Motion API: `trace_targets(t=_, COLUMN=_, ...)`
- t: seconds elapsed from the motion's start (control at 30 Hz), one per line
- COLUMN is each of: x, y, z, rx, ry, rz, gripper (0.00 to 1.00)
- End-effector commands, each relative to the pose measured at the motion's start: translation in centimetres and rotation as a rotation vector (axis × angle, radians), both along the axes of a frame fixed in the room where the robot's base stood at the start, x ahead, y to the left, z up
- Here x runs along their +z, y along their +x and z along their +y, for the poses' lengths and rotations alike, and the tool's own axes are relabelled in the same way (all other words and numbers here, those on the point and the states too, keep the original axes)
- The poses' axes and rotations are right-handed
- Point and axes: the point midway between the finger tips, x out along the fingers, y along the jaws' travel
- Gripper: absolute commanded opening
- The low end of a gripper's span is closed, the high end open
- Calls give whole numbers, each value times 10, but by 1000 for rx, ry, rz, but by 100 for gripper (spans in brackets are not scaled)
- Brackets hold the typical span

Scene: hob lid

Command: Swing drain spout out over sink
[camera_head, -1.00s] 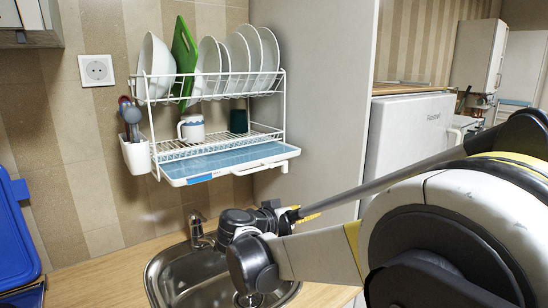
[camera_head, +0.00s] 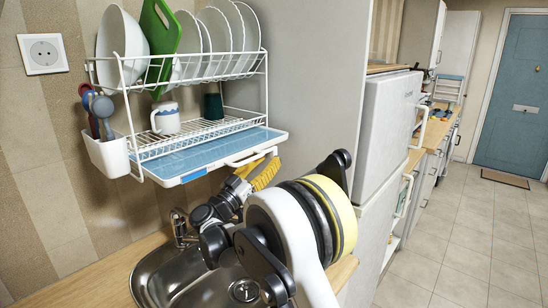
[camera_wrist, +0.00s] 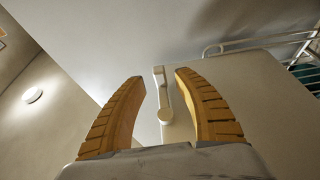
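The drain spout (camera_head: 250,159) is a slim white bar at the front right corner of the blue-and-white drip tray (camera_head: 205,160) under the dish rack. It lies along the tray edge. In the wrist view the spout (camera_wrist: 163,103) shows between and beyond my fingers, beside the tray's pale underside (camera_wrist: 255,105). My gripper (camera_head: 263,173) has yellow fingers and is just below the tray's right corner, close to the spout. In the wrist view my gripper (camera_wrist: 159,76) is open and empty, with no clear contact. The steel sink (camera_head: 153,272) is below, partly hidden by my arm.
A white rack (camera_head: 200,75) above the tray holds plates, a bowl, a green board and mugs. A utensil holder (camera_head: 110,155) hangs at its left. A tap (camera_head: 181,226) stands behind the sink. A tall cabinet side (camera_head: 310,80) is close on the right.

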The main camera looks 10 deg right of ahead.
Motion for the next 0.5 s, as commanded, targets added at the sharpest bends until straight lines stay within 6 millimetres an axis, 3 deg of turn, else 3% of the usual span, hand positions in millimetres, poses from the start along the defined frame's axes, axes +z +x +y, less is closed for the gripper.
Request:
trace_targets(t=0.2, x=10, y=14, z=-20, rx=-1, ry=1, rz=0, gripper=38)
trace_targets(t=0.5, x=13, y=17, z=-24, rx=1, ry=1, rz=1, gripper=38)
